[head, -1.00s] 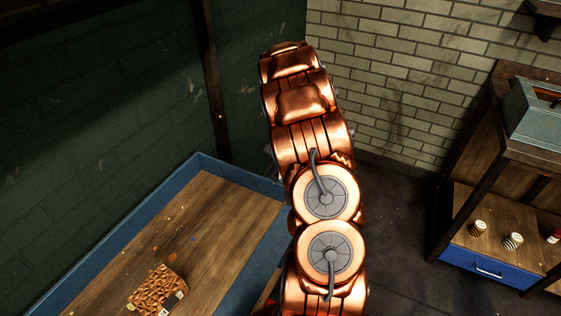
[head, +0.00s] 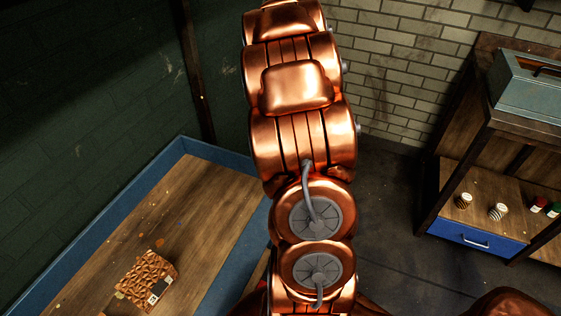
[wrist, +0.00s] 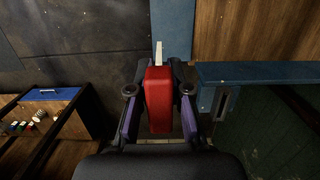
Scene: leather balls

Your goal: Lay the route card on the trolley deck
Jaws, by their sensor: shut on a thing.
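In the wrist view, my gripper (wrist: 159,82) has its fingers closed in on both sides of a red block-like thing (wrist: 158,100). A narrow pale strip (wrist: 159,52) stands out beyond its far end. I cannot tell whether this strip or the red thing is the route card. In the head view my gripper is out of sight beyond the copper arm. No surface shows clearly as the trolley deck. A wooden top with a blue rim (head: 85,215) lies at the left, and I cannot tell whether it is the deck.
A brown patterned block (head: 145,275) with a small tag sits on the wooden top. A shelf unit (head: 440,205) at the right holds a grey-blue toolbox (head: 535,90), small jars (head: 498,211) and a blue drawer (head: 475,240). Dark floor (head: 390,220) between is clear.

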